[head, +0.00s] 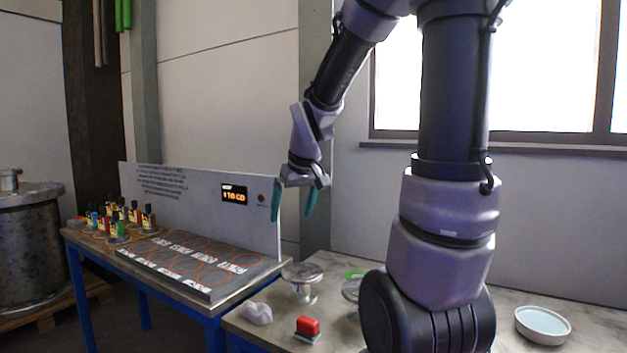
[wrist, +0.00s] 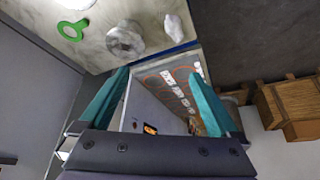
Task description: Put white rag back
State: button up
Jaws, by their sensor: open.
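The white rag (head: 257,313) lies crumpled on the light worktop, near its left front edge. It also shows at the top of the wrist view (wrist: 175,28), close to the worktop's edge. My gripper (head: 292,214) is open and empty, with its two green fingers pointing down. It hangs in the air, well above the tables and apart from the rag. In the wrist view the open fingers (wrist: 162,80) frame the marked board, and the rag lies beyond them.
A metal flanged piece (head: 302,279), a red block (head: 307,327), a green ring (wrist: 72,29) and a white dish (head: 542,322) are on the worktop. The adjoining blue-legged table bears a board with red circles (head: 190,262), a display panel (head: 170,190) and several small vessels (head: 118,222).

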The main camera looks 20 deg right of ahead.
jog(key=s+r+m+t, duration=0.1)
jog(key=s+r+m, duration=0.1)
jog(key=s+r, duration=0.2)
jog(key=s+r+m+y, duration=0.1)
jog(key=s+r+m, duration=0.2)
jog(key=s, duration=0.7)
notch_tip(320, 180, up, 3)
jog(key=shift+s+a+f+t+y, duration=0.2)
jog(key=shift+s+a+t+y, duration=0.1)
jog(key=shift+s+a+t, duration=0.1)
jog(key=shift+w+d, duration=0.1)
